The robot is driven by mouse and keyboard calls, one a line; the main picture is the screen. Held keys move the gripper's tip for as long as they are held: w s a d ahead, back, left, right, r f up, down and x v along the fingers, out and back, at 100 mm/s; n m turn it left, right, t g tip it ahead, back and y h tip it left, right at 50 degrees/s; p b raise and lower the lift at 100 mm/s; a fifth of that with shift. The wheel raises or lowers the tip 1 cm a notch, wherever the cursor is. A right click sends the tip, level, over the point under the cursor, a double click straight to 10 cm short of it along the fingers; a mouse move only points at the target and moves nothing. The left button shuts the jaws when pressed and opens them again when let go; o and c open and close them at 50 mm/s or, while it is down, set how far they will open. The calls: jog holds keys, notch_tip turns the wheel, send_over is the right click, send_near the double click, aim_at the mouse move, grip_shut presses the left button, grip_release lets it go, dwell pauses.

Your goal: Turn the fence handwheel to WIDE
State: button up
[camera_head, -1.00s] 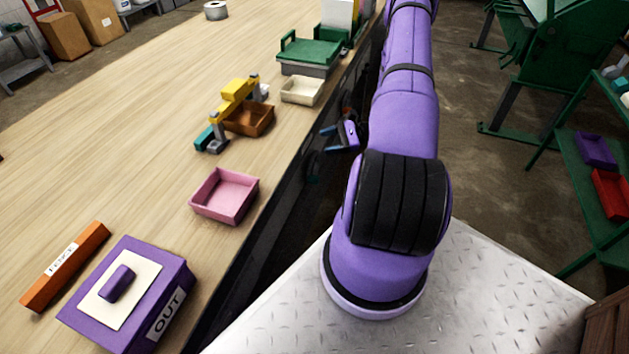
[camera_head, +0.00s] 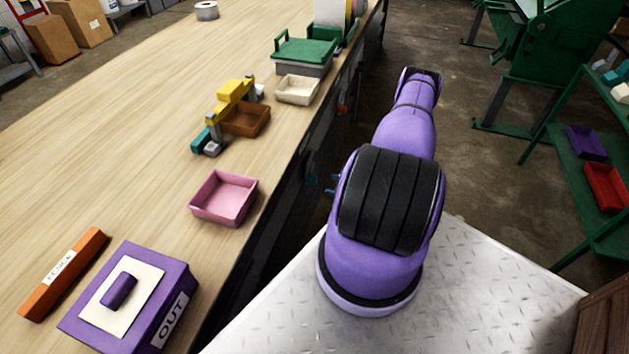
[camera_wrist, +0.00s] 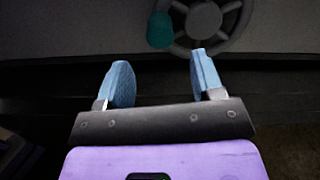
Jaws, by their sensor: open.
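In the wrist view a grey spoked handwheel (camera_wrist: 204,18) is mounted on a dark vertical panel at the top, partly cut off by the frame edge. A teal knob (camera_wrist: 160,31) sits at the left of its rim. My gripper (camera_wrist: 154,72) is open, with two blue fingers apart and nothing between them. The wheel lies beyond the fingertips, nearer the right finger; I cannot tell whether they touch. No WIDE marking is readable. In the head view my arm hides most of the gripper, beside the bench's dark front.
The wooden bench (camera_head: 120,130) carries an orange bar (camera_head: 62,275), a purple OUT box (camera_head: 130,300), a pink tray (camera_head: 224,197), a brown tray (camera_head: 246,119), a cream tray (camera_head: 297,90) and a green-topped device (camera_head: 304,52). A green shelf (camera_head: 570,165) stands at the right.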

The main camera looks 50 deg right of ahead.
aim_at(316, 180)
jog(key=x, duration=0.7)
jog(key=shift+w+a, duration=0.1)
jog(key=shift+w, duration=0.15)
grip_shut()
jog(key=shift+r, duration=0.1)
